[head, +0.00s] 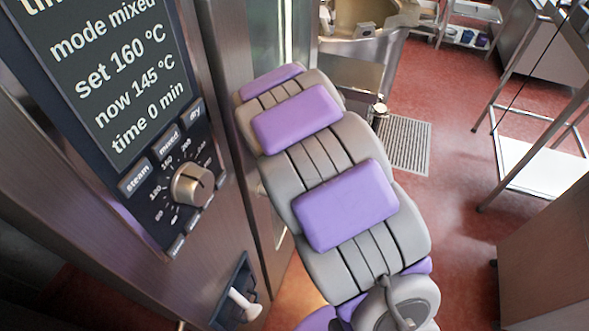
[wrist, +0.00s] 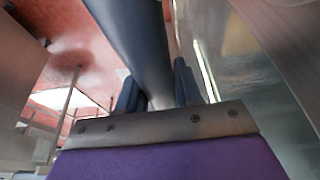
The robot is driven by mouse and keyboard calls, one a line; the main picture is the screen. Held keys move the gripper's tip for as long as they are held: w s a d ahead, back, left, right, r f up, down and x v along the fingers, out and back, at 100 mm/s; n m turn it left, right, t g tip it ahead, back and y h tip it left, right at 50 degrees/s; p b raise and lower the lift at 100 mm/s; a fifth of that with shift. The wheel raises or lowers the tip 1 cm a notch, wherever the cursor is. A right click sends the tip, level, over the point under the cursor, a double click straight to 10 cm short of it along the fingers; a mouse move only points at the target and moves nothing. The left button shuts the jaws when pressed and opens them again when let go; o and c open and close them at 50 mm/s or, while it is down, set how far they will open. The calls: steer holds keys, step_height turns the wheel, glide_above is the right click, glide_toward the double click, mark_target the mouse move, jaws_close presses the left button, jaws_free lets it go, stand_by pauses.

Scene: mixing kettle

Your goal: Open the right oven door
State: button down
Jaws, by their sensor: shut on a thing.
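My gripper (wrist: 155,78) shows in the wrist view, with one dark finger on each side of a long dark blue-grey bar handle (wrist: 132,35). It is shut on this handle. The handle runs from the top edge down between the fingers. To its right is a steel and dark glass surface (wrist: 265,75), apparently the oven door, with a bright strip along it. In the head view, the steel oven front (head: 228,45) stands at the left behind my arm. My gripper and the handle are hidden there, so I cannot tell how far the door stands open.
The oven's control panel (head: 150,150) reads set 160 °C, now 145 °C. A white-handled fitting (head: 243,304) sits below its knob. A steel kettle (head: 362,45) stands behind, near a floor grate (head: 403,145). Red floor is clear at right, before a steel table (head: 540,165).

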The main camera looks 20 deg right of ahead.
steer(key=s+d+n+p, duration=0.1)
steer(key=d+n+p, duration=0.1)
steer(key=d, duration=0.7)
steer(key=s+d+n+y+p, duration=0.1)
steer(key=s+d+n+p, duration=0.1)
steer(key=d, duration=0.7)
steer(key=shift+s+d+n+t+y+p, duration=0.25)
steer(key=shift+d+n+t+y+p, duration=0.05)
steer(key=shift+n+p, duration=0.35)
steer(key=c, duration=0.8)
jaws_free()
steer(key=shift+d, duration=0.1)
steer(key=shift+c, duration=0.2)
steer(key=d+p+v, duration=0.1)
steer(key=v, duration=1.6)
steer(key=shift+a, duration=0.45)
steer(key=shift+r, duration=0.1)
steer(key=shift+c, duration=0.2)
